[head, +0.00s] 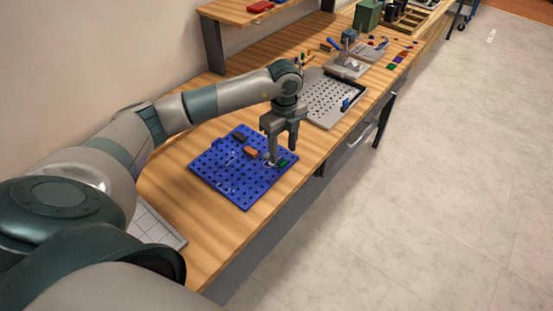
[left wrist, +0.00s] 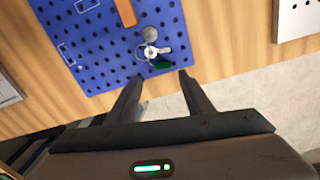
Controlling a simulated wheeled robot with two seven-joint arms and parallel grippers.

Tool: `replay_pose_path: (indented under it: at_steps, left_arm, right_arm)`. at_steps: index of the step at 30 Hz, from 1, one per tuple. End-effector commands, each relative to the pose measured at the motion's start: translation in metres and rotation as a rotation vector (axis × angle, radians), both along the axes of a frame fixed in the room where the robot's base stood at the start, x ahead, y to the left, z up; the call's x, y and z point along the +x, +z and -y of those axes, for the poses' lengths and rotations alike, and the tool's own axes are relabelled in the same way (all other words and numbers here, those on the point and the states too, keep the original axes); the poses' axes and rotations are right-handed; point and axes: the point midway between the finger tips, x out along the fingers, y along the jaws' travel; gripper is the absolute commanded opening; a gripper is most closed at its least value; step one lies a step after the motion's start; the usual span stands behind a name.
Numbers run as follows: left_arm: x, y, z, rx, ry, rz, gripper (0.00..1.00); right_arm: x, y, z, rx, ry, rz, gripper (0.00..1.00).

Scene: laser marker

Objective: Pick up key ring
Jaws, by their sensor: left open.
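The key ring (left wrist: 152,51) lies on a blue perforated board (left wrist: 98,45), with a small metal ring, a key-like part and a pale disc. A dark green piece (left wrist: 162,65) lies beside it; I cannot tell whether it is attached. In the head view the key ring (head: 270,162) is small and partly hidden by a finger. My left gripper (head: 283,154) is over the board's right part, pointing down. In the left wrist view its open fingers (left wrist: 160,77) have nothing between them, and the key ring lies just beyond the tips. My right gripper is not in view.
An orange block (head: 251,152) and a dark block (head: 239,137) lie on the board. A grey perforated plate (head: 325,98) with a dark edge stands farther along the wooden bench. A pale gridded panel (head: 155,225) is at the near left. The bench's front edge is close to the board.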

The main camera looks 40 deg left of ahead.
Motion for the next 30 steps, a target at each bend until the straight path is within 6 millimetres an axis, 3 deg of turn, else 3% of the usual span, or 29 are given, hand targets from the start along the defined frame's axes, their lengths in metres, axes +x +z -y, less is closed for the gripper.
replay_pose_path:
  at_steps: [8,16,22,30]
  left_arm:
    - [0.001,-0.003,0.0,-0.001,0.0,-0.001,0.47]
    - [0.007,-0.028,-0.003,0.001,0.001,-0.004,0.47]
    - [0.007,-0.049,-0.002,0.0,-0.001,-0.001,0.47]
    - [0.007,-0.052,-0.003,0.0,-0.001,0.0,0.47]
  right_arm:
    - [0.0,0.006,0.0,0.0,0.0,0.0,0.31]
    - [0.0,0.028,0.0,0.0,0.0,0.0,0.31]
    - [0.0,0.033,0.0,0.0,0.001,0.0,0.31]
    - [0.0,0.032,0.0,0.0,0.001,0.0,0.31]
